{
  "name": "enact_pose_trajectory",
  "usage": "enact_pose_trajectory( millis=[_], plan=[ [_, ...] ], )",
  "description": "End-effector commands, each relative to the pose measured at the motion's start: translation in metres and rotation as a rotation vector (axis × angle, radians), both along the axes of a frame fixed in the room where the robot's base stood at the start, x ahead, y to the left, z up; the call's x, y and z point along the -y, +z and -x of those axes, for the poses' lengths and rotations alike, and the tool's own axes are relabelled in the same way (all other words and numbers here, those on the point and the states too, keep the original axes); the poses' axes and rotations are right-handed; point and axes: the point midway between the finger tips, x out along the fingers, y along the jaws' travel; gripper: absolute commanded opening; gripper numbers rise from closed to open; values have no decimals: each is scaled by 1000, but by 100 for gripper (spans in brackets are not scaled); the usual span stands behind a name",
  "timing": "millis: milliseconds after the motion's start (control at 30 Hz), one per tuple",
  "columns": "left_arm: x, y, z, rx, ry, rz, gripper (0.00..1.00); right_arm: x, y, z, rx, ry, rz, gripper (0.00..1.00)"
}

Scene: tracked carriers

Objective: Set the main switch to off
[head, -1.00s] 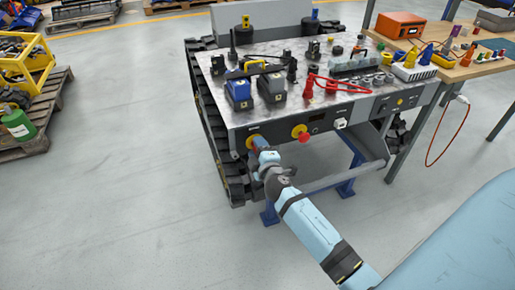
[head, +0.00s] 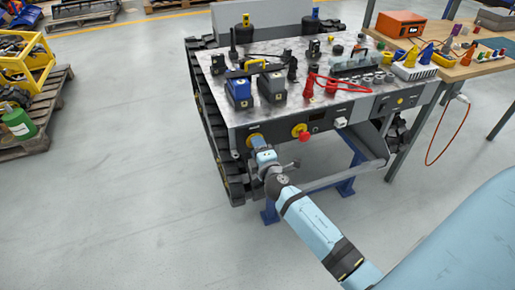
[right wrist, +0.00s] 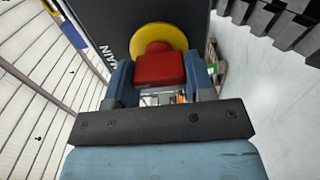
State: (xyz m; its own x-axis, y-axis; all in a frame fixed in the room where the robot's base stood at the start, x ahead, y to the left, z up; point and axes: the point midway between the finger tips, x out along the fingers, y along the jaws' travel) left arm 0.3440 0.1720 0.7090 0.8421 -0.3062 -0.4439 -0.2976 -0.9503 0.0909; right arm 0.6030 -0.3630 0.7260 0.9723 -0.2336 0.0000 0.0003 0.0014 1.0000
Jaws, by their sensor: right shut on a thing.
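The main switch is a red handle (right wrist: 160,68) on a round yellow plate (right wrist: 176,37), on the dark front panel of the tracked carrier. Part of the word MAIN shows beside it in the right wrist view. My right gripper (head: 258,143) is at the left end of the carrier's front panel in the head view, and hides most of the switch there. In the right wrist view its blue-grey fingers (right wrist: 160,80) stand on both sides of the red handle, shut on it. The handle's exact setting cannot be read. My left gripper is not in view.
A red push button on a yellow plate (head: 300,131) sits right of the switch on the same panel. The carrier's top (head: 245,112) bears batteries, red cables and connectors. A black track (head: 218,135) runs close left of my gripper. The floor in front is clear.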

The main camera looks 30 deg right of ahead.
Motion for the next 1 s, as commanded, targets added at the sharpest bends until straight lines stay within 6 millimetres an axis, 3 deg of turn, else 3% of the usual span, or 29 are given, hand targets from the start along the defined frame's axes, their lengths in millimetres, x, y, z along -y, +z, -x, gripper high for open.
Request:
enact_pose_trajectory(
  millis=[67,100,200,567,667,1000],
  plan=[
    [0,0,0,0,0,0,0,1,3,-1,4,-1,1,25],
    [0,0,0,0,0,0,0,1,3,-1,4,-1,1,56],
    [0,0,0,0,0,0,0,1,2,-1,4,0,0,74],
    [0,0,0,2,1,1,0,-2,0,7,0,0,-2,74],
    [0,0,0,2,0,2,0,-5,-1,21,0,0,-3,74],
    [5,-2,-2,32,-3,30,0,-23,-3,95,0,0,-2,74]
  ],
)
